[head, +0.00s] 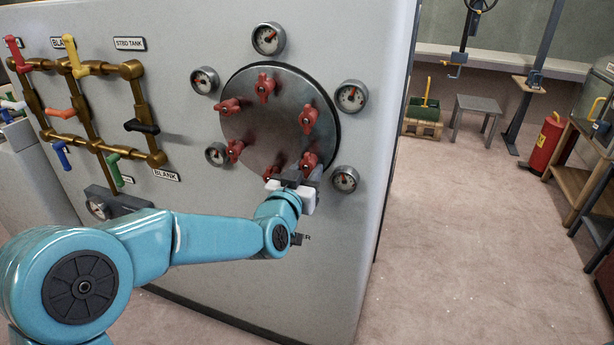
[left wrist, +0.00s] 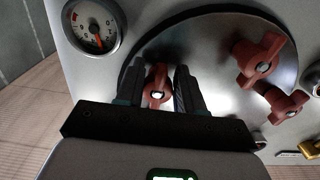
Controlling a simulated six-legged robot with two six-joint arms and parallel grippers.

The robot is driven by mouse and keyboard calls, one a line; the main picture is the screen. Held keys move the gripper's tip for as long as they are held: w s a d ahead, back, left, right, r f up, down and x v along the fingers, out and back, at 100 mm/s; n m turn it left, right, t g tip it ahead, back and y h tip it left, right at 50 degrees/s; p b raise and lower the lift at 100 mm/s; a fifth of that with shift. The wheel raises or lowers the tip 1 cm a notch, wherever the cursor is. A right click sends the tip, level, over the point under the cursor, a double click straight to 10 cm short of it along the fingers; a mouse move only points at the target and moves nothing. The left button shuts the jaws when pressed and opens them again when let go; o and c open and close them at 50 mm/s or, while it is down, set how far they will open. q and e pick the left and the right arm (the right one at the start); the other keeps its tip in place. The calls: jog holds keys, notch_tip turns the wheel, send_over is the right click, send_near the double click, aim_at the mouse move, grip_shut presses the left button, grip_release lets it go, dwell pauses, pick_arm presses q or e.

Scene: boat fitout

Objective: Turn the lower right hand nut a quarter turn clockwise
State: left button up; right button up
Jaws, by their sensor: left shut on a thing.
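A round steel cover (head: 270,125) on the grey panel carries several red winged nuts around its rim. The lower right hand nut (head: 308,160) sits at the cover's lower right edge, partly hidden by my left gripper (head: 299,177). In the left wrist view this nut (left wrist: 158,86) stands between the two dark fingers of my left gripper (left wrist: 158,92), which is shut on it. A pale stud end shows at the nut's middle. Two neighbouring nuts, the bottom one (left wrist: 258,58) and the lower left one (left wrist: 283,103), are clear of the fingers. My right gripper is not in view.
Several round gauges surround the cover; one (head: 345,179) is close to the right of my gripper. Brass pipes with coloured valve handles (head: 95,105) are at the left. The floor (head: 460,230) right of the panel is open, with a stool (head: 478,105) and a red extinguisher (head: 547,145) beyond.

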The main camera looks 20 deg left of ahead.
pick_arm(q)
jog(key=shift+a+r, duration=0.1)
jog(key=shift+r, duration=0.15)
dwell(0.3)
jog(key=o, duration=1)
jog(key=shift+s+f, duration=0.1)
jog(key=shift+f, duration=0.05)
jog(key=s+b, duration=0.1)
jog(key=s, duration=1.5)
jog(key=shift+a, duration=0.2)
